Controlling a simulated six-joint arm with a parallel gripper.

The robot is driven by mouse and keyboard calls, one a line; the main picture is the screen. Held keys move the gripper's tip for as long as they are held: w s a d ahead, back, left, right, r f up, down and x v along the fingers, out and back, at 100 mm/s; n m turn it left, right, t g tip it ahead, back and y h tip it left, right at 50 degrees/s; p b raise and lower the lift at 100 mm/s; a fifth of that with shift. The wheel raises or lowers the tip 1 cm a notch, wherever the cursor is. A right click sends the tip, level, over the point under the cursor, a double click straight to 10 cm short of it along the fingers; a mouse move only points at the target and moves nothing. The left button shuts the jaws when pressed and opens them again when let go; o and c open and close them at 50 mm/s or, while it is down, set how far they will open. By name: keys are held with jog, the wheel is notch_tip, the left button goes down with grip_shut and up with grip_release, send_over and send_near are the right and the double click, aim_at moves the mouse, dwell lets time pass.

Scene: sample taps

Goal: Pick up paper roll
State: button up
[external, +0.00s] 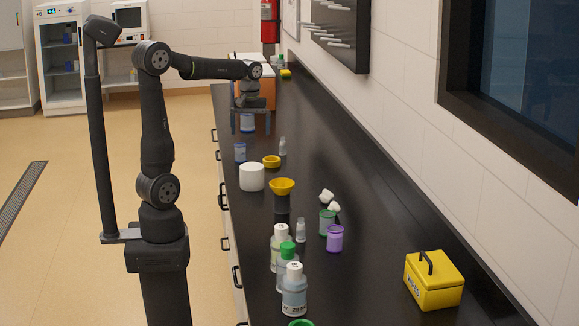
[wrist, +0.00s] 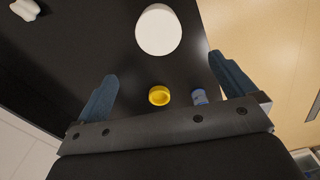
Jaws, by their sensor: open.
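The paper roll (external: 252,177) is a white cylinder standing upright near the left edge of the black counter. In the wrist view the white paper roll (wrist: 158,30) shows at the top, beyond the fingertips. My gripper (external: 243,131) points down over the counter, farther back than the roll and apart from it. Its two fingers are spread wide with nothing held between them, as the wrist view of my gripper (wrist: 165,88) also shows.
A yellow funnel (external: 282,186) stands close to the roll's right. Several bottles and a yellow box (external: 434,281) are nearer the camera. The counter's right side is largely clear.

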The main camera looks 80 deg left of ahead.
aim_at(251, 166)
notch_tip(251, 166, down, 13)
jog(key=shift+s+f, duration=0.15)
jog(key=shift+f, duration=0.05)
jog(key=shift+d+f, duration=0.15)
jog(key=shift+f, duration=1.2)
jog(key=shift+d+f, duration=0.1)
jog(key=shift+f, duration=1.25)
jog(key=shift+c, duration=0.4)
jog(key=shift+w, duration=0.2)
jog(key=c, duration=0.9)
jog(key=shift+r, duration=0.1)
